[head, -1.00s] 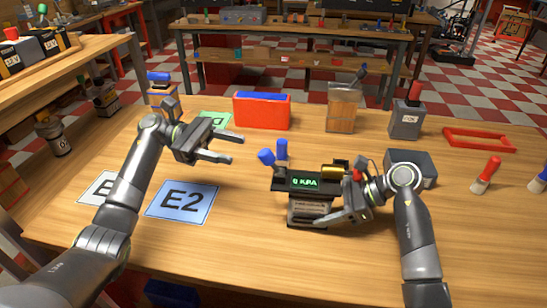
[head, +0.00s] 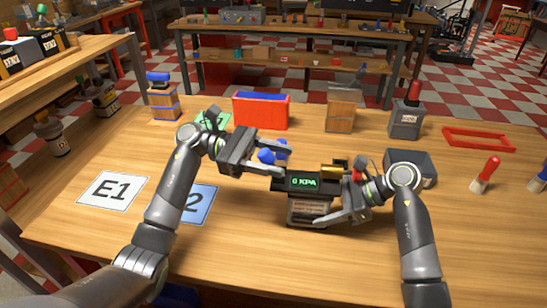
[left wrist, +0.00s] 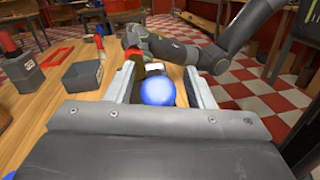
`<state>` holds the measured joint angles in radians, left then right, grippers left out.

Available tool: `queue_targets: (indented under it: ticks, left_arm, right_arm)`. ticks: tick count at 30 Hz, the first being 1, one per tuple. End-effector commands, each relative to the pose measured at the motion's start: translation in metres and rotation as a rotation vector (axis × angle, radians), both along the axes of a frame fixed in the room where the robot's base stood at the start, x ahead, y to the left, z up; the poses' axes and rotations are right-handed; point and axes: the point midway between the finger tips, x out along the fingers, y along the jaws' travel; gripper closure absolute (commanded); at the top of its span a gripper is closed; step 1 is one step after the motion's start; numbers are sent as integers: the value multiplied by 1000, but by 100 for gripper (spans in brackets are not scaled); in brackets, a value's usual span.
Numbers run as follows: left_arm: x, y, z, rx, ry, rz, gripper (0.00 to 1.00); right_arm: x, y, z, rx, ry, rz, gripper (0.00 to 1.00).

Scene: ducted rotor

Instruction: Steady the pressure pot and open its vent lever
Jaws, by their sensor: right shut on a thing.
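The pressure pot (head: 309,208) stands upright on the wooden table, its dark top showing a green "0 KPA" display (head: 305,182). At its upper left is a vent lever with blue ends (head: 267,155); in the left wrist view a blue ball (left wrist: 157,91) sits between my fingers. My left gripper (head: 285,160) is open, its fingers on either side of the blue end; I cannot tell whether they touch it. My right gripper (head: 328,207) is shut on the pot from the right. Its far finger is mostly hidden.
A red bin (head: 261,112), a wooden container (head: 341,112) and a grey red-topped block (head: 406,122) stand behind the pot. A dark grey box (head: 412,165) is near my right wrist. Cards E1 (head: 113,190) and E2 (head: 200,204) lie at left. The front right table is clear.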

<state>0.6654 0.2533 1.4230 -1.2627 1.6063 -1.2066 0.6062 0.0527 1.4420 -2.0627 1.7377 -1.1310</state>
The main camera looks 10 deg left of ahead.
Motion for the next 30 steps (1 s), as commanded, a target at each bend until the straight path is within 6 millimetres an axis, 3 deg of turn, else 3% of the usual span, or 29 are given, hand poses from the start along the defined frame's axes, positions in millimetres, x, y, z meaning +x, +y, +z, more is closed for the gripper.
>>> queue_targets:
  ticks: [1, 11, 18, 30]
  left_arm:
    - [0, 0, -1, 0, 0, 0, 57]
    - [0, 0, -1, 0, 0, -1, 100]
    - [-1, 1, -2, -18, 2, -2, 100]
    - [-1, 11, -6, -247, -9, -4, 100]
  right_arm:
    - [-1, -2, -5, -6, 7, -3, 65]
    - [-1, -2, -5, -5, 9, -5, 65]
    - [0, -2, -5, -5, 9, -6, 65]
    - [0, -2, -5, -5, 9, -8, 65]
